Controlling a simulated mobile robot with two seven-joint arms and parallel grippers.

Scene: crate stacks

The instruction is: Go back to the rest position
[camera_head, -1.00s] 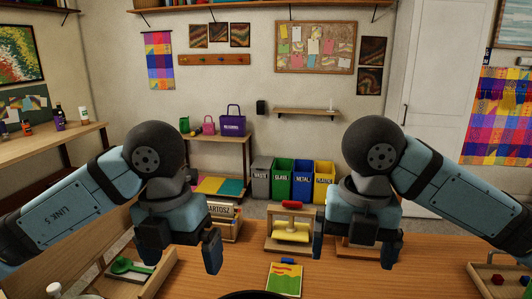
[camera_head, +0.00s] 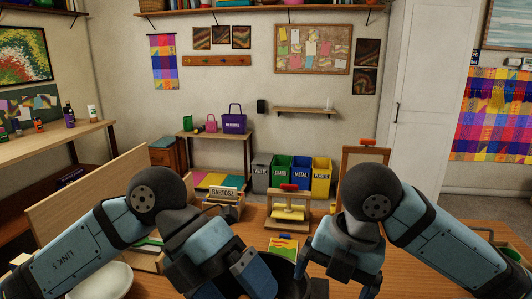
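My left gripper (camera_head: 220,284) hangs low over the near part of the wooden table in the head view. Its two dark fingers are apart, with nothing seen between them. My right gripper (camera_head: 344,284) is to the right of it, also pointing down. Its fingers are apart and it appears empty. Both arms are bent, with their dark round joints raised above the grippers. The lowest fingertips are near or past the bottom edge of the view.
A small wooden press (camera_head: 288,214) with a red top and yellow roller stands behind the grippers. A colourful card (camera_head: 281,247) lies between them. A wooden box marked BARTOSZ (camera_head: 223,194), a wooden frame (camera_head: 364,158) and a white bowl (camera_head: 103,280) are nearby.

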